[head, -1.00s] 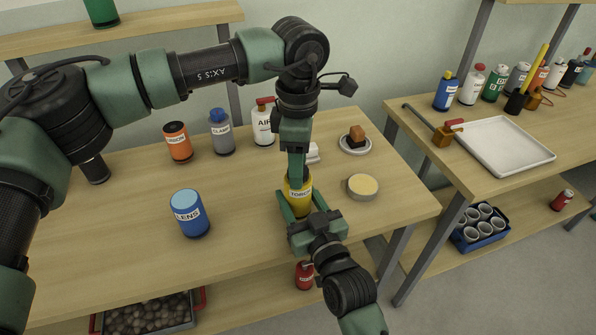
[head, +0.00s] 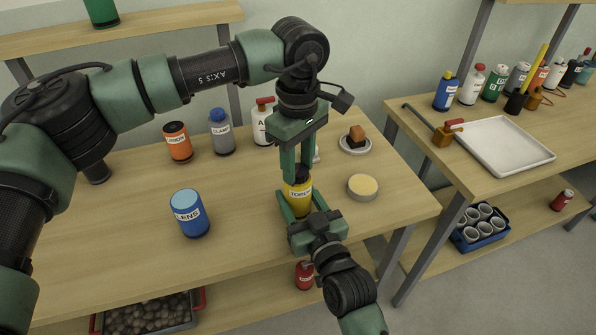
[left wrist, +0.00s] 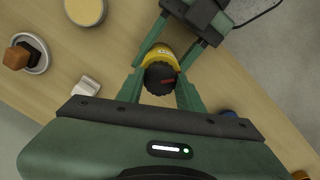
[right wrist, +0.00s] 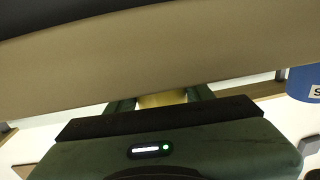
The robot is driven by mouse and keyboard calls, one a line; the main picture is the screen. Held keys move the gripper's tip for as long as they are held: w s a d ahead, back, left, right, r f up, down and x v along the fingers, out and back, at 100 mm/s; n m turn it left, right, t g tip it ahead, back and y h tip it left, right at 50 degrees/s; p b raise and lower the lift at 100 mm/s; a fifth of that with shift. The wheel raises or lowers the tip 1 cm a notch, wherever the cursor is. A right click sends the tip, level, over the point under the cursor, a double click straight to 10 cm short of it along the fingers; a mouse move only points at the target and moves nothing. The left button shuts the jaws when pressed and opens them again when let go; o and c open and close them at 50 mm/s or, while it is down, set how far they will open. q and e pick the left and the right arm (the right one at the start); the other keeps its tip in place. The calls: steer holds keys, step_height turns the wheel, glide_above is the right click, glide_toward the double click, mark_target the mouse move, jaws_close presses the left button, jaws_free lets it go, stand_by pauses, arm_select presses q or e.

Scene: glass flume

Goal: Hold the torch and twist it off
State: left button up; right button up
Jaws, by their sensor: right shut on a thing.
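The torch (head: 299,199) is a yellow cylinder with a black cap, upright at the table's front right. My right gripper (head: 299,192) reaches in from the front and is shut on the yellow body. The body shows as a yellow patch (right wrist: 162,99) between its fingers in the right wrist view. My left gripper (head: 298,177) points down from above, its fingers apart on either side of the black cap.
A blue lens can (head: 190,214) stands left of the torch. A round tin (head: 362,187) is close on the right, with a small plate (head: 355,147) behind it. An orange can (head: 177,141) and a grey bottle (head: 221,134) stand at the back.

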arm_select(q)
steer(key=n, duration=0.7)
steer(key=o, duration=0.8)
